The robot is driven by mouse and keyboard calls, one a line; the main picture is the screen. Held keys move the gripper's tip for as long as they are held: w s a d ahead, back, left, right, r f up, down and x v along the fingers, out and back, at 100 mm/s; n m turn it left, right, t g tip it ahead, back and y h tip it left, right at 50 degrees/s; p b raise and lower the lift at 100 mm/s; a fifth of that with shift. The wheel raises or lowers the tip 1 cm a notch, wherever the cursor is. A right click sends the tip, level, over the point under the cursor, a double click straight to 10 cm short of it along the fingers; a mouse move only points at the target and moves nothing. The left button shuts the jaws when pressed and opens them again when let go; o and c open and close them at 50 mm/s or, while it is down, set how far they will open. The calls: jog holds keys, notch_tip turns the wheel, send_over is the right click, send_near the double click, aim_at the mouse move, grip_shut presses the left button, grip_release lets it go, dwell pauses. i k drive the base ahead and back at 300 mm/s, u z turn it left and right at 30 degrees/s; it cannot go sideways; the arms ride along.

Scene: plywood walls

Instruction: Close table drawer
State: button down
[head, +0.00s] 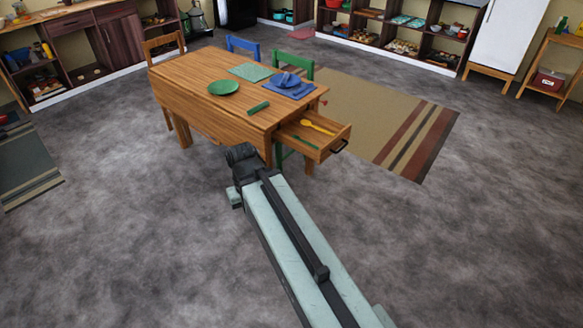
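The wooden table (190,86) stands ahead of me, a little left of the picture's middle. Its table drawer (325,146) is pulled out toward the right front and holds a yellow utensil (318,127) and a small green item (304,142). The drawer's dark handle (339,146) is on its outer face. My arm reaches up from the bottom of the picture, and its dark end (241,158) is in front of the table, left of the drawer and apart from the handle. The gripper's fingers cannot be made out.
A green plate (223,87), cloths and a blue bowl are on the table. Chairs, one blue (243,47), stand around it. A striped rug (390,125) lies to the right. Shelves (405,30) line the back. Grey floor (440,240) is clear at front right.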

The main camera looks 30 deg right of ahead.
aim_at(328, 145)
jog(key=u, duration=0.05)
jog(key=i, duration=1.4)
jog(key=u, duration=0.15)
